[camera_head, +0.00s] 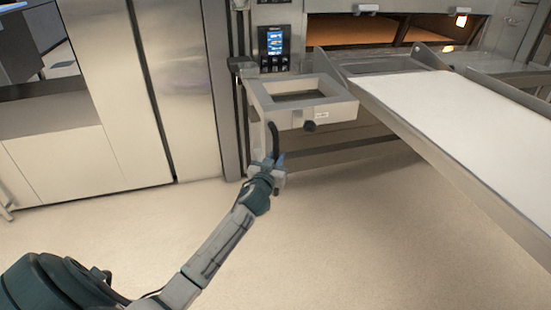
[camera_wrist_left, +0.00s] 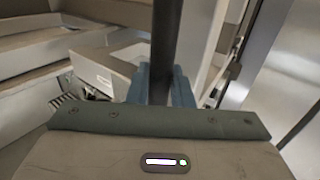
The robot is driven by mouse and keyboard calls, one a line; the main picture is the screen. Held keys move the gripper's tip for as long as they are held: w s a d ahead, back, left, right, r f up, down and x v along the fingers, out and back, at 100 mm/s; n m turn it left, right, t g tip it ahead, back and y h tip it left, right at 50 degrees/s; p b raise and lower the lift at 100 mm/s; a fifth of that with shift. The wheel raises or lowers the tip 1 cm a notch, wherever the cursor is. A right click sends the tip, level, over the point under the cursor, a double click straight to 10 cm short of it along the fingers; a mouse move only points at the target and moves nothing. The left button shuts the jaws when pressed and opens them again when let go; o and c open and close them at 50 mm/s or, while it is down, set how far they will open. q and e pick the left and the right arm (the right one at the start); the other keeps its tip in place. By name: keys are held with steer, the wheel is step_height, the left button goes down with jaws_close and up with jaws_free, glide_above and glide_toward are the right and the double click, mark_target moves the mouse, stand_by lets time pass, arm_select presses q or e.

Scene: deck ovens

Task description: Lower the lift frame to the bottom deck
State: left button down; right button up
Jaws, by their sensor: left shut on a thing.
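The lift frame (camera_head: 340,110) is a grey, box-like metal frame with a rectangular opening. It sits in front of the oven, left of the white loading surface. A dark curved handle (camera_head: 274,140) hangs at the frame's left front. My left gripper (camera_head: 276,164) is shut on this handle, below the frame. In the left wrist view the handle (camera_wrist_left: 166,40) rises as a dark bar between the blue fingertips (camera_wrist_left: 158,88). My right gripper is not in view.
A long loader with a white surface (camera_head: 430,105) and metal side rails fills the right. An open oven deck (camera_head: 350,30) glows behind. A control panel (camera_head: 275,45) is above the frame. A steel cabinet (camera_head: 170,80) stands left. The floor (camera_head: 330,235) in front is clear.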

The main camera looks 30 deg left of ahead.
arm_select(q)
steer(key=shift+w+f, duration=0.1)
steer(key=shift+f, duration=0.4)
steer(key=shift+r, duration=0.15)
steer(key=c, duration=1.5)
jaws_free()
steer(key=shift+c, duration=0.2)
steer(key=shift+o, duration=1)
steer(key=v, duration=1)
steer(key=shift+s+p, duration=0.3)
steer(key=shift+s, duration=0.05)
